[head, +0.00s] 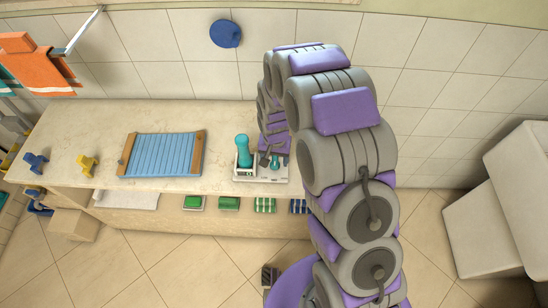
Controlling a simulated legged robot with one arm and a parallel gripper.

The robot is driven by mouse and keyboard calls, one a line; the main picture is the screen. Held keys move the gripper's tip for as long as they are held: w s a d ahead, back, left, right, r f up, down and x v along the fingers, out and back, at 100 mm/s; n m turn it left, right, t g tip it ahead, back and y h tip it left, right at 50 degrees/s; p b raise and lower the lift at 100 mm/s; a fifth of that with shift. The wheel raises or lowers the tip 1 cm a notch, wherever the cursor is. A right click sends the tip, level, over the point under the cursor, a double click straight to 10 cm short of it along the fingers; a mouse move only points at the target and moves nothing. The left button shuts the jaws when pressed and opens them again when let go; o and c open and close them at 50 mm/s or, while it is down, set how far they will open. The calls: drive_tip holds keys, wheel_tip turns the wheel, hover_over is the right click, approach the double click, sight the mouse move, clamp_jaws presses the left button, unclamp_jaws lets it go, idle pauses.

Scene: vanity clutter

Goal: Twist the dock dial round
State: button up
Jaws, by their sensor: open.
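A small white dock (246,178) sits near the front edge of the counter, with a teal upright object (242,151) standing in its left part. My gripper (269,161) reaches down over the dock's right part, with its grey fingers open. A dial is too small and too covered by the fingers to make out clearly. I cannot tell whether the fingers touch it.
A blue slatted mat with wooden ends (162,155) lies left of the dock on the pale counter (105,127). Yellow (87,163) and blue (35,162) small items stand further left. Folded green cloths (229,204) lie on the shelf below. A blue disc (225,33) is on the tiled wall.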

drive_tip(key=shift+r+p, duration=1.15)
drive_tip(key=shift+r, duration=2.1)
drive_tip(key=shift+w+r+b, duration=0.15)
drive_tip(key=shift+r+b, duration=0.05)
drive_tip(key=shift+b, duration=0.1)
drive_tip(key=shift+c, duration=1.2)
wheel_tip(320, 180, up, 2)
drive_tip(key=shift+n+b, duration=0.6)
drive_tip(key=shift+n, duration=0.1)
drive_tip(key=shift+c, duration=0.4)
drive_tip(key=shift+f+b, duration=1.05)
drive_tip(key=shift+f, duration=3.75)
drive_tip(key=shift+c, duration=0.5)
